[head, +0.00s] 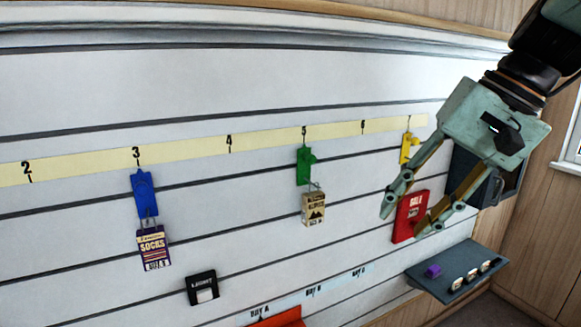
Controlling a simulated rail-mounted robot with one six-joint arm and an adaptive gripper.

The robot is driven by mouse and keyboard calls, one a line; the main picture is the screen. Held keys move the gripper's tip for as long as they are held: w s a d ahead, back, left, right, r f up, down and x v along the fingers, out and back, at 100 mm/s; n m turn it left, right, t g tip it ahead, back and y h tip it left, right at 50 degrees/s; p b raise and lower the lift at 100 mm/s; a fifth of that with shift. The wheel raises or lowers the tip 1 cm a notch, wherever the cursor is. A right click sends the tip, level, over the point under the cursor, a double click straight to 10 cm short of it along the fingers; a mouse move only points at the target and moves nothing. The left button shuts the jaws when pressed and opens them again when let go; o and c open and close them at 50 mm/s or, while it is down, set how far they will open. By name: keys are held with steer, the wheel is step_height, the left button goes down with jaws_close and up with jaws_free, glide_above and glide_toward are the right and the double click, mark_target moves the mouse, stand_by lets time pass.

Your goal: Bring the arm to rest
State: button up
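My gripper (407,222) hangs at the upper right of the head view, in front of the slatted wall. Its two fingers point down and to the left and stand apart, with nothing seen held between them. A red tag reading SALE (411,216) shows behind the fingers; I cannot tell the distance between them. The arm comes in from the top right corner.
The white slatted wall (180,95) carries a numbered strip (190,146). Blue (145,193), green (304,165) and yellow (408,148) holders hang below it, with socks (154,249) and a tan packet (313,209). A dark shelf (440,288) bears small items at lower right.

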steer(key=s+f+n+h, duration=0.2)
steer(key=s, duration=0.9)
steer(key=s+f+n+t+h, duration=0.1)
steer(key=s+f+n+h, duration=0.1)
steer(key=s, duration=0.9)
steer(key=shift+f+h, duration=0.3)
steer(key=shift+f, duration=0.4)
steer(key=shift+d, duration=0.15)
